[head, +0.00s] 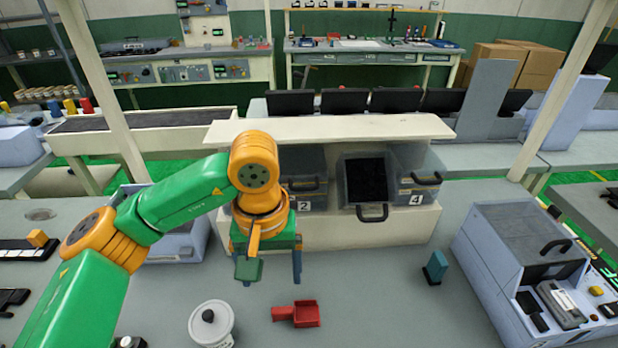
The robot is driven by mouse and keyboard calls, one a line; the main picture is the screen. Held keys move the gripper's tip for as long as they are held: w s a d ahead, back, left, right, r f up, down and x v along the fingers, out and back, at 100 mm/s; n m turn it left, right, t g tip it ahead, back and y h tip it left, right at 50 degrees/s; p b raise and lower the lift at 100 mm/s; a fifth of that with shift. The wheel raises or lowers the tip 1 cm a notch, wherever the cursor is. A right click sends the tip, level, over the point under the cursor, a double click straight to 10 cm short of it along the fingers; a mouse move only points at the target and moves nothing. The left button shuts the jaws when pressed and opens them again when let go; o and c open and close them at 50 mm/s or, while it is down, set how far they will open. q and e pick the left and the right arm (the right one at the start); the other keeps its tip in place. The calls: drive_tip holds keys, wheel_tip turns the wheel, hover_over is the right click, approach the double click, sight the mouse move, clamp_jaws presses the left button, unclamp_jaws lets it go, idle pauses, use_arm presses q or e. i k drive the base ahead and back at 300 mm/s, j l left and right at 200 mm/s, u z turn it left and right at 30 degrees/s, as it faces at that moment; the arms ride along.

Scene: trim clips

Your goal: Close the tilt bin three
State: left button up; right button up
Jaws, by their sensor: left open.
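A cream rack (330,128) on the grey bench holds a row of grey tilt bins with dark handles. Bin three (346,188), between the bins marked 2 and 4, is tilted out toward me. Its dark inside shows, and its handle hangs low at the front. Bin two (305,188) and bin four (418,180) look closed. Bin one's place is hidden behind my left arm. My left gripper (271,268) is open, pointing down in front of the rack, left of bin three and apart from it. My right gripper is out of view.
A red scoop (304,314) and a white lidded canister (212,322) stand near the front. A small teal block (436,267) is on the right, before a grey-blue machine (520,250). The bench directly before bin three is clear.

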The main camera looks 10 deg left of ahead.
sight(361, 183)
drive_tip(key=k, duration=1.5)
